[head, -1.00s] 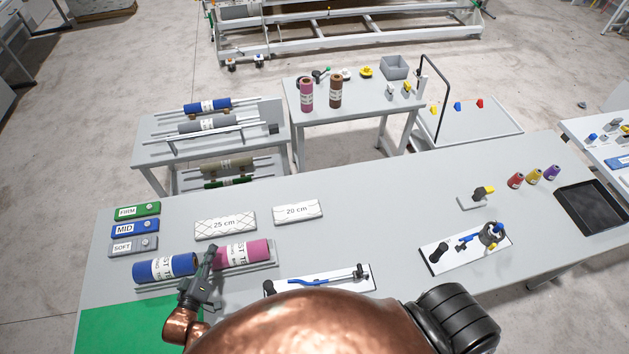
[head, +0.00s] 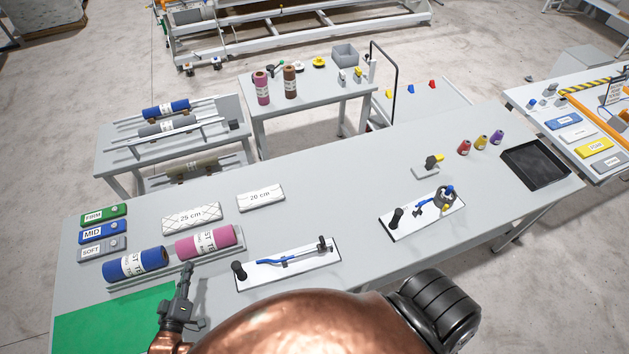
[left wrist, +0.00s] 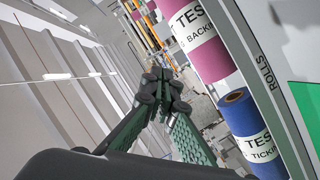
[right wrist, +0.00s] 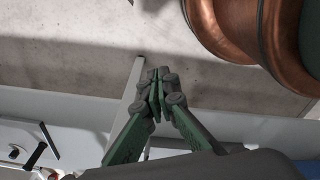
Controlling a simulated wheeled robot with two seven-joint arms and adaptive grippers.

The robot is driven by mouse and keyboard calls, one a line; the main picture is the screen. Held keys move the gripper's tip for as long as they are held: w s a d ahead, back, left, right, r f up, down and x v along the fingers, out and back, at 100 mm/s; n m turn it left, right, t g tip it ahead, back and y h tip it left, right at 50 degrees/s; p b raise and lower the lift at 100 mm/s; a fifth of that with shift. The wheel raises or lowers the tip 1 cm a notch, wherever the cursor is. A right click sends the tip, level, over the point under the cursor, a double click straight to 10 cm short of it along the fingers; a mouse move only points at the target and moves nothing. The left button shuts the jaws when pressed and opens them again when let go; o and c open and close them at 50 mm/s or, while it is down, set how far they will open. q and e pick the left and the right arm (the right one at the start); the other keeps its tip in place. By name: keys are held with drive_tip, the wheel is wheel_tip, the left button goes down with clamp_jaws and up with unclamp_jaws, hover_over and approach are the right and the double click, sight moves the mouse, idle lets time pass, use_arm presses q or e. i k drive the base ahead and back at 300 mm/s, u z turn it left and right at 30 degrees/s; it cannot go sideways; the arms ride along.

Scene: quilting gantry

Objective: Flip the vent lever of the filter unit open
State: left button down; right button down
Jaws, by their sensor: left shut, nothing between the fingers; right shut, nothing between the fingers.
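Two white panels lie on the long grey table in the head view. The right panel (head: 395,232) carries a blue lever (head: 424,205), a black knob and a round grey body (head: 443,196) with yellow and blue parts. The nearer panel (head: 300,262) carries a longer blue lever (head: 275,261) and a black knob. No label tells me which is the filter unit. My left gripper (head: 187,268) is shut and empty, well left of both panels, by the rolls' near side. My right gripper (right wrist: 158,78) is shut and empty in the right wrist view; the head view does not show its fingers.
A blue roll (head: 137,264) and a pink roll (head: 206,241) lie beside my left gripper. The table between the left pads and right panel is clear.

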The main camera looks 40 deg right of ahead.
sight(422, 202)
drive_tip(key=u, duration=0.05)
drive_tip(key=k, duration=2)
drive_tip(key=z, duration=0.7)
drive_tip(key=i, duration=1.65)
